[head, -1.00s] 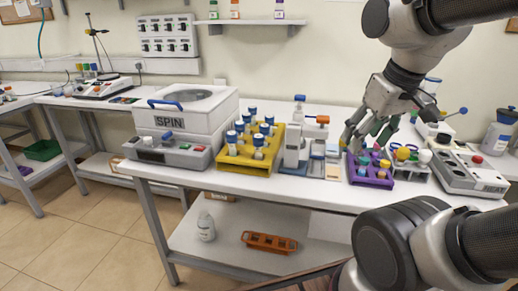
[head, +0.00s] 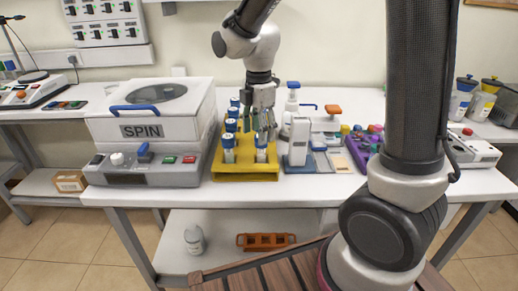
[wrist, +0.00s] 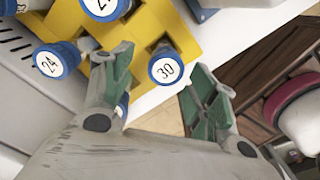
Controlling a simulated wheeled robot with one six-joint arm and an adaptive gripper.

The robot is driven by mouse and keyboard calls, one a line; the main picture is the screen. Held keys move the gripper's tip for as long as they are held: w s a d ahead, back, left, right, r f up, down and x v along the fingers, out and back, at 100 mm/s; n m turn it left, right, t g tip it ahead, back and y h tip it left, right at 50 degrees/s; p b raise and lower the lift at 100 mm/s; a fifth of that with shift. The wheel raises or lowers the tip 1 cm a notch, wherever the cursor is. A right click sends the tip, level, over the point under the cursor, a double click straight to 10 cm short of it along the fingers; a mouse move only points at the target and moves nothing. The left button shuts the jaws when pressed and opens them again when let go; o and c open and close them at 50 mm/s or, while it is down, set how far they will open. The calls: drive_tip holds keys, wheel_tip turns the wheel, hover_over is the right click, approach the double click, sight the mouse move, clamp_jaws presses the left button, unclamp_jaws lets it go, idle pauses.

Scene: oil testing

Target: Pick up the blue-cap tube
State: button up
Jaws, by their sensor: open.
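Several blue-cap tubes stand upright in the yellow rack (head: 245,176). The front-left tube (head: 228,143) and the front-right tube (head: 261,151) show clearly in the head view. My gripper (head: 264,130) is open and points down over the front-right part of the rack. In the wrist view, the tube with cap "30" (wrist: 165,69) appears between the open green-padded fingers (wrist: 159,59). The tube with cap "24" (wrist: 57,60) is left of the fingers. Another blue cap is partly hidden behind the left finger. Whether a finger touches a tube cannot be told.
The SPIN centrifuge (head: 150,120) stands close on the rack's left. A white device (head: 299,142) is close on its right, with a purple rack (head: 361,150) beyond. An orange rack (head: 265,241) and a bottle (head: 194,240) are on the lower shelf.

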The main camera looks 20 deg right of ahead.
sight(261, 148)
drive_tip(key=f, duration=0.6)
drive_tip(key=shift+s+d+f, duration=0.1)
drive_tip(key=shift+s+d, duration=0.05)
drive_tip(key=shift+d, duration=0.15)
drive_tip(key=c, duration=1.2)
